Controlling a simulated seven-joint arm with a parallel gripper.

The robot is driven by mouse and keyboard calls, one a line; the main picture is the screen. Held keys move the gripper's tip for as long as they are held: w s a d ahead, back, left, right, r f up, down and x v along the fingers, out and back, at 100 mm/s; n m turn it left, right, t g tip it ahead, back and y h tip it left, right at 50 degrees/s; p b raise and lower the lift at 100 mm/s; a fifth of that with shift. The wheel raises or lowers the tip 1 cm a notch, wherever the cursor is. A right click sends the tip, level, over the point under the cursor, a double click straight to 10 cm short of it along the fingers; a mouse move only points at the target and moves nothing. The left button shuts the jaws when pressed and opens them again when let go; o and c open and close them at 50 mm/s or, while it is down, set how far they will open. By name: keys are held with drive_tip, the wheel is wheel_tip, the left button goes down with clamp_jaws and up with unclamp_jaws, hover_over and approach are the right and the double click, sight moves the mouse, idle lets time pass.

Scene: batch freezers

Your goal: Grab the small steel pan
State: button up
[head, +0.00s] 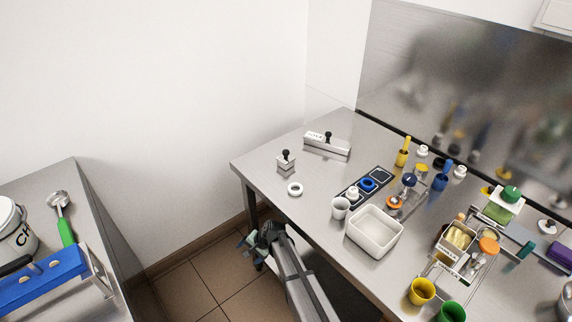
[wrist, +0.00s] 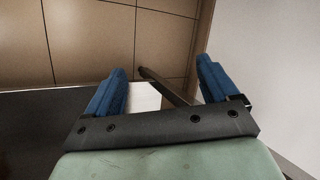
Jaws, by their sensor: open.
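A small steel pan (head: 286,166) with a black knob on top stands near the back left corner of the steel table (head: 255,165) in the head view. A longer steel pan (head: 328,148) with a similar knob and a label stands behind it to the right. My gripper (head: 250,243) hangs low over the floor, in front of the table's left edge and apart from both pans. In the wrist view my gripper (wrist: 161,75) has its blue fingers spread with nothing held between them. No pan shows in the wrist view.
A white ring (head: 295,189), a white cup (head: 340,207) and an empty white tub (head: 374,232) stand nearby. Several bottles, cups and a rack with a filled steel pan (head: 457,240) crowd the right. Another counter (head: 75,185) stands left. The table's left corner is mostly clear.

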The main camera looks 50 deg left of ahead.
drive_tip(key=s+a+r+n+g, duration=0.1)
drive_tip(key=s+a+r+g, duration=0.1)
drive_tip(key=s+a+r, duration=0.45)
drive_tip(key=s+a+r+n+g, duration=0.15)
drive_tip(key=s+a+r, duration=0.25)
drive_tip(key=a+r, duration=0.5)
wheel_tip(320, 180, up, 32)
drive_tip(key=n+t+h, duration=0.5)
drive_tip(key=n+t, duration=0.2)
drive_tip(key=n, duration=0.5)
hover_over(286, 151)
drive_tip(key=f, duration=0.8)
drive_tip(key=shift+s+a+f, duration=0.2)
drive_tip(key=shift+s+f, duration=0.05)
drive_tip(key=shift+f, duration=0.15)
drive_tip(key=shift+w+d+f, duration=0.1)
drive_tip(key=shift+f, duration=1.25)
drive_tip(key=shift+w+d+f, duration=0.1)
drive_tip(key=shift+f, duration=1.2)
drive_tip(key=shift+c, duration=0.3)
